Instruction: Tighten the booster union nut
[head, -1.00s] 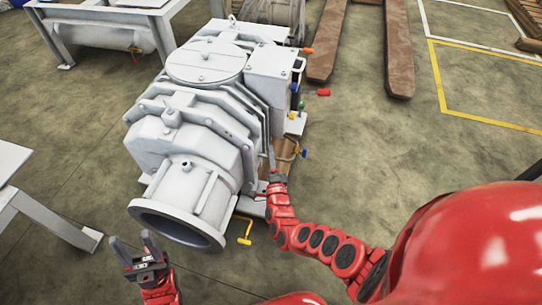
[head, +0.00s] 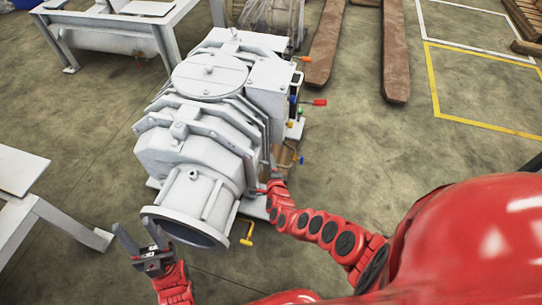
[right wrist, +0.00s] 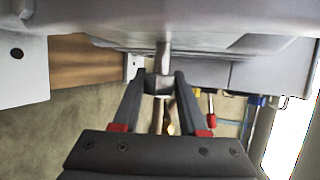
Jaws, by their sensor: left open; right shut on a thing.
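The grey-white vacuum machine (head: 205,130) stands in the middle of the head view, its round flanged mouth facing me. My right gripper (head: 271,170) is at the machine's right side. In the right wrist view its two fingers (right wrist: 159,88) are shut on a metal union nut (right wrist: 159,83). The nut sits on a thin vertical pipe (right wrist: 163,55) under the machine's body. In the head view the nut is too small to make out. My left gripper (head: 140,238) is open and empty, in front of and left of the flange.
A metal table (head: 30,205) stands at the left and another frame behind. Pallet forks (head: 396,60) lie at the back right.

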